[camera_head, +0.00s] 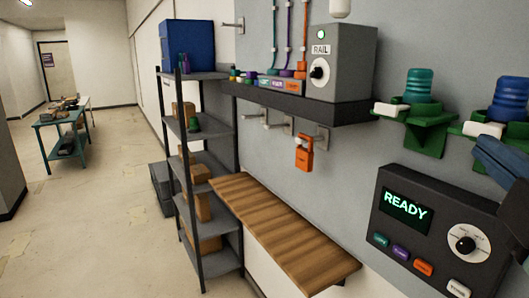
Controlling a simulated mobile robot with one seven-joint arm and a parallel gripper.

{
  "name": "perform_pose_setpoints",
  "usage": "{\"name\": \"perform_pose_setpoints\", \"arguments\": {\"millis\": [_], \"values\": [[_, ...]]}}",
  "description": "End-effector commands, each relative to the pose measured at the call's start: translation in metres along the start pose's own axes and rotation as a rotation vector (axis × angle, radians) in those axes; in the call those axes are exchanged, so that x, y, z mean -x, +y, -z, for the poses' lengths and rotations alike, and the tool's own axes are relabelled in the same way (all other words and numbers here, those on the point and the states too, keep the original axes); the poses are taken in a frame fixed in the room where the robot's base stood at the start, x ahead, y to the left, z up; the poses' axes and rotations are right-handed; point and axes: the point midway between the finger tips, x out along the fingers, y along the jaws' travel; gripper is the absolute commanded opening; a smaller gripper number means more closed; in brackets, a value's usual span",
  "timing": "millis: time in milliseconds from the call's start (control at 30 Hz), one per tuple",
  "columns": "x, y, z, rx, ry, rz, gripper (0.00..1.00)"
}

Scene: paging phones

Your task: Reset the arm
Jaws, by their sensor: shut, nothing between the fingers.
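My gripper does not show in this view. Dark blue and black parts at the right edge look like pieces of my arm, cut off by the frame. They stand in front of the wall, close to a dark panel (398,236) whose screen reads READY. The panel has a white dial (465,243) and several coloured buttons below.
A wooden bench shelf (275,228) juts from the wall at centre. Above it a dark ledge (300,107) carries a grey RAIL box (345,62). An orange handset (304,152) hangs below. A metal rack (207,168) stands left; open floor (90,225) lies beyond.

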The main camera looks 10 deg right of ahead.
Motion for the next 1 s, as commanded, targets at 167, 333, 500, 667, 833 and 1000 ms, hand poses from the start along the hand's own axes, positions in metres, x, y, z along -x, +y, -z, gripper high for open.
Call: {"name": "perform_pose_setpoints", "arguments": {"millis": [167, 333, 500, 667, 833, 1000], "values": [[-0.007, 0.016, 0.087, -0.415, 0.184, -0.159, 0.0], [0.013, 0.036, 0.164, -0.867, 0.417, -0.261, 0.0], [0.048, 0.053, 0.221, -1.241, 0.657, -0.282, 0.0], [0.073, 0.062, 0.246, -1.439, 0.801, -0.268, 0.0], [0.08, 0.065, 0.253, -1.498, 0.845, -0.261, 0.0], [0.08, 0.065, 0.252, -1.497, 0.844, -0.261, 0.0]]}}
